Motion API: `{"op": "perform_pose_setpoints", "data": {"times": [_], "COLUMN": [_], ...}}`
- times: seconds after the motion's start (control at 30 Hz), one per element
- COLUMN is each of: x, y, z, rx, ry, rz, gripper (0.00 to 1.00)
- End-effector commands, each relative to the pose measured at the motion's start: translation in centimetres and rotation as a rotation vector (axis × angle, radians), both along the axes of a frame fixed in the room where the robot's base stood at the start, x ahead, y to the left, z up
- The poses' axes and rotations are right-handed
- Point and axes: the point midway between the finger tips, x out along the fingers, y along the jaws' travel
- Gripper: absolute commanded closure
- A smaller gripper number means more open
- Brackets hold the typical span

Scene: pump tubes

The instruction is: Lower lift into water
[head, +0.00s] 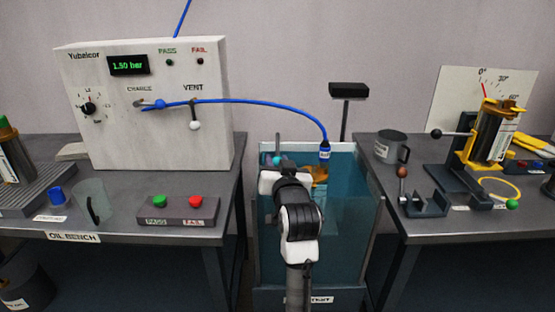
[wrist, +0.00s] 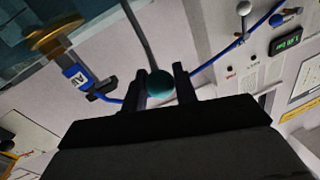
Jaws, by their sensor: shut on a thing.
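The water tank (head: 345,215) stands between the two benches, with blue-green water behind its clear walls. My gripper (wrist: 160,85) is shut on a teal ball knob (wrist: 160,88), which sits between its two fingers. In the head view the knob (head: 277,160) shows just past my wrist, near the tank's back left, by a thin upright rod (head: 278,142). A brass-coloured piece (head: 319,173) with a blue labelled fitting (head: 325,152) is at the tank's back; it also shows in the wrist view (wrist: 50,38). My arm hides part of the tank, and I cannot tell whether the piece touches water.
A blue hose (head: 250,101) runs from the white tester (head: 150,130), reading 1.50 bar, to the blue fitting. The left bench (head: 140,238) and right bench (head: 440,225) flank the tank closely. A black-topped post (head: 346,115) stands behind it.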

Motion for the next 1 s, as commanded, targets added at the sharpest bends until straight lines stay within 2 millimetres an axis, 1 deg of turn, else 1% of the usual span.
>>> {"op": "perform_pose_setpoints", "data": {"times": [0.07,0.43,0.47,0.5,0.6,1.0], "x": [0.0,0.01,0.01,0.01,0.01,0.04], "y": [0.03,0.02,0.02,0.02,0.01,0.01], "z": [-0.4,-0.36,-0.35,-0.34,-0.3,-0.22], "rx": [0.0,-0.001,-0.001,-0.001,0.0,0.0], "ry": [0.005,0.003,0.003,0.003,0.002,0.0], "rz": [0.001,0.001,0.001,0.001,0.0,0.0], "gripper": [1.0,1.0,0.69,0.64,0.52,0.52]}}
